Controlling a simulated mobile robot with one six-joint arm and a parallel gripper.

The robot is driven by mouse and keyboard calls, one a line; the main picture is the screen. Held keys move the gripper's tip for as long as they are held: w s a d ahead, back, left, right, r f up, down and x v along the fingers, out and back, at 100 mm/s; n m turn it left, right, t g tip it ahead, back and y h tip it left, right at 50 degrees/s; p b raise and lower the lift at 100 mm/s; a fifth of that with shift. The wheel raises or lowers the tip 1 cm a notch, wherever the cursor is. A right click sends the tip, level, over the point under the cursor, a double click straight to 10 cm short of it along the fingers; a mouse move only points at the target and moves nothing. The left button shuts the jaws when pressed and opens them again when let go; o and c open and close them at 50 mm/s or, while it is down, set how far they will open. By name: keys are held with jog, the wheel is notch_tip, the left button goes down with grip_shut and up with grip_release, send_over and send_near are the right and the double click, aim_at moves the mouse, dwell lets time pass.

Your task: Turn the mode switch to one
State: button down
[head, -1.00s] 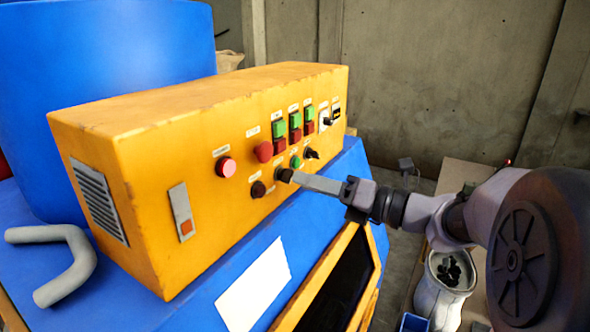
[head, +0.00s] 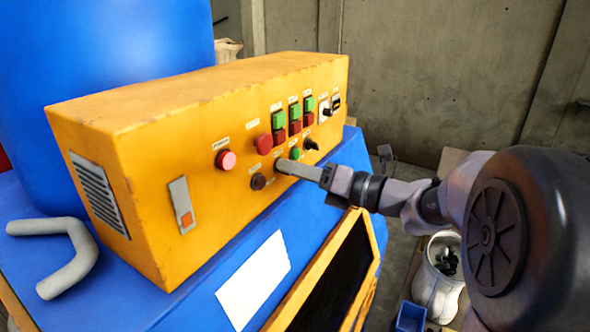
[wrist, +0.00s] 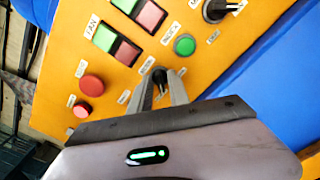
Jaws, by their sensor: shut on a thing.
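A yellow control panel (head: 215,120) sits on a blue machine. My gripper (head: 283,166) reaches it from the right, at its lower row of controls. In the wrist view my two grey fingers (wrist: 160,92) are shut on a small black switch knob (wrist: 159,74), one finger on each side. The labels around this knob are too blurred to read, so its name and exact setting cannot be told. In the head view the fingers mostly hide it.
A green button (wrist: 184,45) and another black rotary switch (wrist: 217,8) are close by. A red mushroom button (head: 263,144), a pink button (head: 226,160) and a dark round control (head: 258,182) are to the left. Green and red button pairs are above.

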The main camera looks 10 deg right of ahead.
jog(key=shift+n+b, duration=7.8)
jog(key=shift+b, duration=1.55)
jog(key=c, duration=1.5)
grip_release()
jog(key=shift+a, duration=0.1)
jog(key=shift+c, duration=0.2)
